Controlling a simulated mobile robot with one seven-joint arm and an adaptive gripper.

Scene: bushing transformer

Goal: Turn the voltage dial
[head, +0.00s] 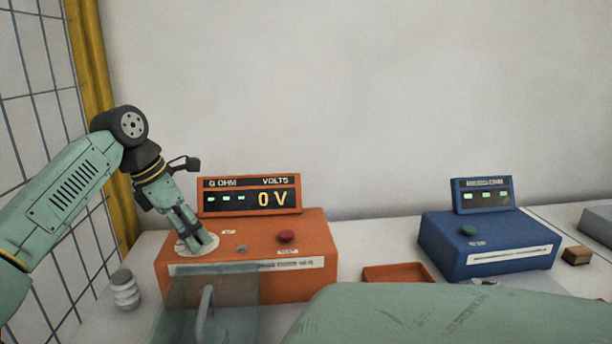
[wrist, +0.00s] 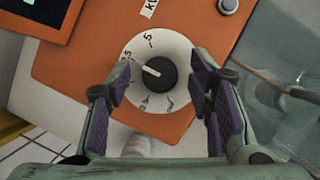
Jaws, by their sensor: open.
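The voltage dial is a black knob (wrist: 160,73) on a white round scale plate (wrist: 178,48), set in the top of an orange unit (head: 290,240). A white mark on the knob points left in the wrist view. My gripper (wrist: 163,75) is open, with one finger on each side of the dial in that view. I cannot tell whether the fingers touch the knob. In the head view my gripper (head: 198,243) points down over the plate (head: 180,247) and hides the knob. The display (head: 249,195) on the unit reads 0 V.
A red button (head: 286,236) and a small grey button (head: 241,249) sit right of the dial. A clear panel (head: 240,285) stands at the unit's front. A blue unit (head: 490,243) and an orange tray (head: 397,273) lie right. A mesh fence (head: 40,90) stands left.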

